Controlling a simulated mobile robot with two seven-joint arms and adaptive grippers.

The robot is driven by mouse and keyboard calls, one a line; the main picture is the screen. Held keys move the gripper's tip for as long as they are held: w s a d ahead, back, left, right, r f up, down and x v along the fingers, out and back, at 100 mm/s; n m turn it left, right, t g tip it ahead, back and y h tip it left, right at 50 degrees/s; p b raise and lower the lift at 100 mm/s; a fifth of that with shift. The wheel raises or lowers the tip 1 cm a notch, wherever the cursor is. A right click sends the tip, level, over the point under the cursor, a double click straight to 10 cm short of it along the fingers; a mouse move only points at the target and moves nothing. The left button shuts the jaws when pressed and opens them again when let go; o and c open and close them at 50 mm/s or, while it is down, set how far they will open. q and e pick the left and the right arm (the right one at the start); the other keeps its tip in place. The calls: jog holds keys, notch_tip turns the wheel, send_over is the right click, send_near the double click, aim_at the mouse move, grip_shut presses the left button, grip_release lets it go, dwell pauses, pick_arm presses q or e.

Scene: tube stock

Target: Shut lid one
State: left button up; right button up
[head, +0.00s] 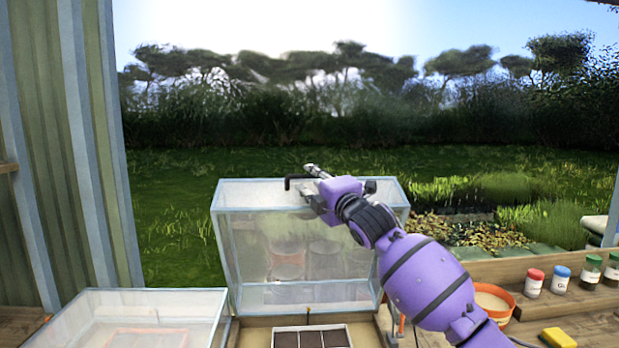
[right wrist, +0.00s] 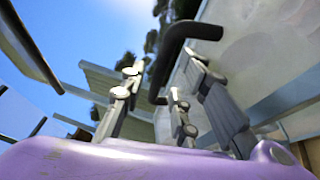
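A clear lid (head: 300,255) with a pale frame stands raised, nearly upright, over a planting box in the middle of the head view. A black handle (head: 289,182) sits at its top edge; the handle also shows large in the right wrist view (right wrist: 170,55). My right gripper (head: 313,180) is at the lid's top edge, close beside the handle. In the right wrist view its fingers (right wrist: 163,82) are spread, with the handle in view between them; I cannot tell whether they touch it. My left gripper is out of view.
Another clear cover (head: 150,303) lies low at the lower left. Dark-soil cells (head: 311,338) show below the raised lid. On the right bench are an orange pot (head: 494,302), several jars (head: 533,282) and a yellow sponge (head: 558,337).

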jog(key=shift+x, duration=0.9)
grip_shut()
